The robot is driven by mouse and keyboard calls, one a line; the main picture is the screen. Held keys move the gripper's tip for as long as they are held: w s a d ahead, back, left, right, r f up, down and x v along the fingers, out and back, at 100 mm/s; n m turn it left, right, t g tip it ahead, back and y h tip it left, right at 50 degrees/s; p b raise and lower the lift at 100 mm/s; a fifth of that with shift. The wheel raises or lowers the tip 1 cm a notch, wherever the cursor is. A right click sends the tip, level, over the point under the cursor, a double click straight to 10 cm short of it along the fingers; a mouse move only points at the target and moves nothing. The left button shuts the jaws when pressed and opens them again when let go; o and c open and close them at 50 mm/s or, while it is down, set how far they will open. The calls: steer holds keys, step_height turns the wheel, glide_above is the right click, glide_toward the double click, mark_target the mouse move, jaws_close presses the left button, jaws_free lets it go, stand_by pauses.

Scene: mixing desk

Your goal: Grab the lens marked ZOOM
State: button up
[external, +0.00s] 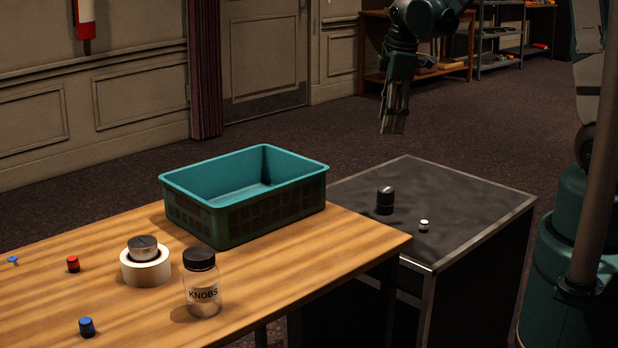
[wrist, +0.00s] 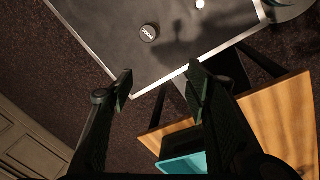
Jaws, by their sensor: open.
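The ZOOM lens (external: 385,200) is a small black cylinder standing upright on the dark-topped case (external: 470,190). In the wrist view the lens (wrist: 149,32) shows its round top with white ZOOM lettering, beyond my fingertips and apart from them. My gripper (external: 393,122) hangs above and behind the dark case in the external view, pointing down. In the wrist view my gripper (wrist: 160,84) has its two fingers spread with nothing between them.
A small white knob (external: 424,226) stands near the lens. The wooden table (external: 350,245) holds a teal crate (external: 245,225), a KNOBS jar (external: 202,285), a tape roll (external: 146,270) with a metal-topped knob on it, a red knob (external: 73,264) and a blue knob (external: 87,327).

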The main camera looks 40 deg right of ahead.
mark_target(386, 199)
steer(key=w+d+f+n+b, duration=0.1)
steer(key=d+f, duration=0.1)
steer(key=f, duration=0.4)
steer(key=w+d+f+n+g+b, duration=0.1)
steer(key=w+d+f, duration=0.1)
steer(key=f, duration=0.4)
steer(key=w+d+f+n+g, duration=0.1)
steer(key=d+f+n, duration=0.1)
steer(key=f, duration=0.5)
steer(key=shift+w+d+f+b, duration=0.1)
steer(key=shift+w+d+b, duration=0.05)
steer(key=shift+w+b, duration=0.25)
steer(key=shift+d+f, duration=0.1)
steer(key=shift+f, duration=0.3)
steer(key=shift+f, duration=0.1)
steer(key=shift+f+b, duration=0.3)
steer(key=shift+f, duration=0.9)
steer(key=shift+f+b, duration=0.6)
steer(key=shift+f, duration=2)
steer(key=shift+c, duration=0.2)
steer(key=c, duration=1.1)
